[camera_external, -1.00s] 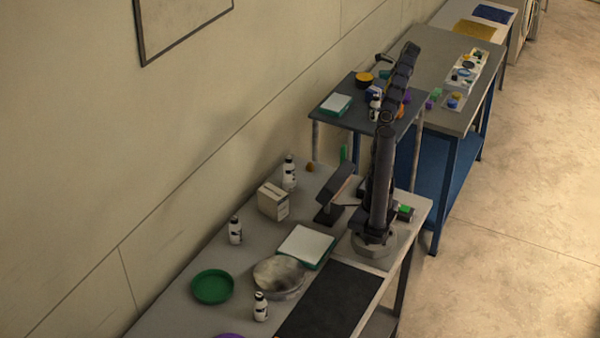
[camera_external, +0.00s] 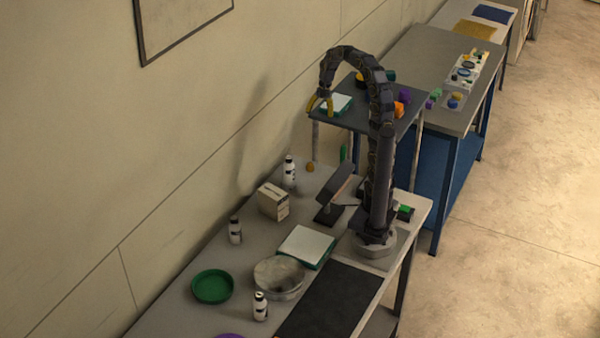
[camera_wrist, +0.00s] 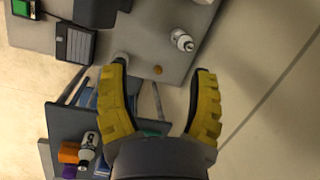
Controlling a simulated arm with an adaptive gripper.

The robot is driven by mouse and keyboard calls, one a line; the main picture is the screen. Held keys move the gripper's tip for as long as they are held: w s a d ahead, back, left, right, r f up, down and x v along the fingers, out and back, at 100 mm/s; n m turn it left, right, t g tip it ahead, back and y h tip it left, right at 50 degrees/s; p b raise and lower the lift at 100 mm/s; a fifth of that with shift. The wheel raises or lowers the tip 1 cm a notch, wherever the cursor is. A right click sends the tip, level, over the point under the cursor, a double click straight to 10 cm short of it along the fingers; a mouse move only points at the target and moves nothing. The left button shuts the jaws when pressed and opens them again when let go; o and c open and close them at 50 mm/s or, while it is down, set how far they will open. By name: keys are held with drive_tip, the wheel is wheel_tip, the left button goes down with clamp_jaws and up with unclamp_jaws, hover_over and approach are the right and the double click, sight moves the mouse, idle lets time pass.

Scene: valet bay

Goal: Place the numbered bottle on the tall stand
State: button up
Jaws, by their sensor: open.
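Several white bottles with dark caps stand on the near grey bench: one at the back (camera_external: 290,172), one at the left (camera_external: 235,231) and one at the front (camera_external: 260,307). The back one also shows in the wrist view (camera_wrist: 183,41). Another bottle (camera_wrist: 87,148) stands on the raised dark table (camera_external: 352,116). I cannot read any label. No thing is clearly the tall stand; the raised dark table may be it. My gripper (camera_external: 320,111) has yellow fingers, open and empty, high above the bench's back end, pointing down. The fingers also show apart in the wrist view (camera_wrist: 160,70).
The near bench holds a box (camera_external: 273,201), a white-topped green tray (camera_external: 306,246), a green dish (camera_external: 212,286), a metal bowl (camera_external: 279,278) and a dark mat (camera_external: 330,302). A small orange item (camera_external: 310,167) lies near the back bottle. Orange blocks (camera_external: 398,109) are on the dark table.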

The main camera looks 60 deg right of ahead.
drive_tip(key=s+a+f+n+g+h, duration=0.1)
drive_tip(key=s+a+f+n, duration=0.2)
drive_tip(key=s+a+n, duration=0.4)
drive_tip(key=s+a+f+n+g+h, duration=0.1)
drive_tip(key=s+a+f+n, duration=0.2)
drive_tip(key=s+a+n, duration=0.4)
drive_tip(key=s+n, duration=0.1)
drive_tip(key=s, duration=0.3)
drive_tip(key=shift+s+f+g+h, duration=0.2)
drive_tip(key=shift+f+g+h, duration=0.1)
drive_tip(key=shift+h, duration=0.1)
